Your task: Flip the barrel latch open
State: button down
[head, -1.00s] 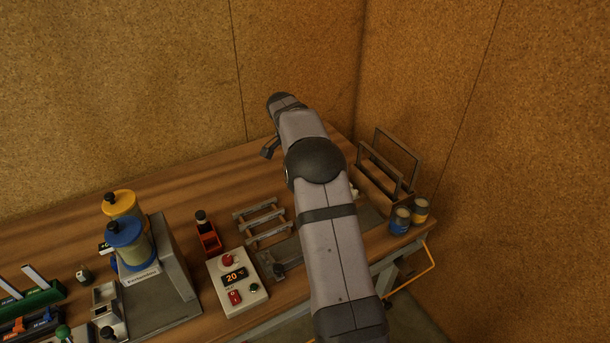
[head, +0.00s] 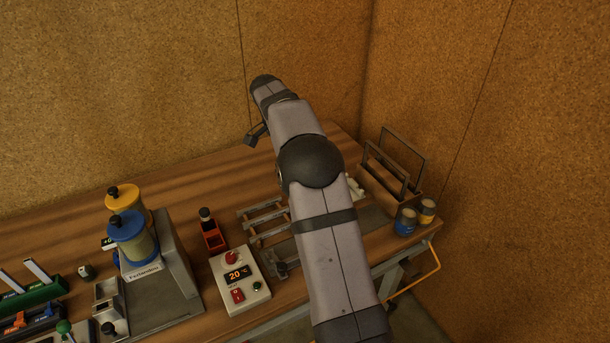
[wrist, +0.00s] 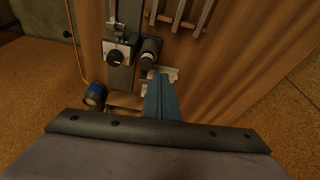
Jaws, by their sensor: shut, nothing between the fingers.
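In the wrist view, a dark round knob on a light plate (wrist: 116,57) sits on a grey strip. Beside it is a dark barrel-shaped piece (wrist: 150,54), possibly the barrel latch; I cannot tell its position. My gripper (wrist: 160,84) shows as narrow blue-grey fingers, shut and empty, in line below the barrel piece in the picture. Contact cannot be judged. In the head view my arm hides most of this area and the fingers cannot be made out.
A slatted rack (head: 265,222) and a control box with a red knob (head: 240,280) stand left of my arm. A wooden holder with upright frames (head: 392,178) and two small cans (head: 405,222) are at the right. Clear wood (head: 185,185) lies behind.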

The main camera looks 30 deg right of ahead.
jog(key=v, duration=0.6)
jog(key=shift+r, duration=0.2)
jog(key=shift+w, duration=0.1)
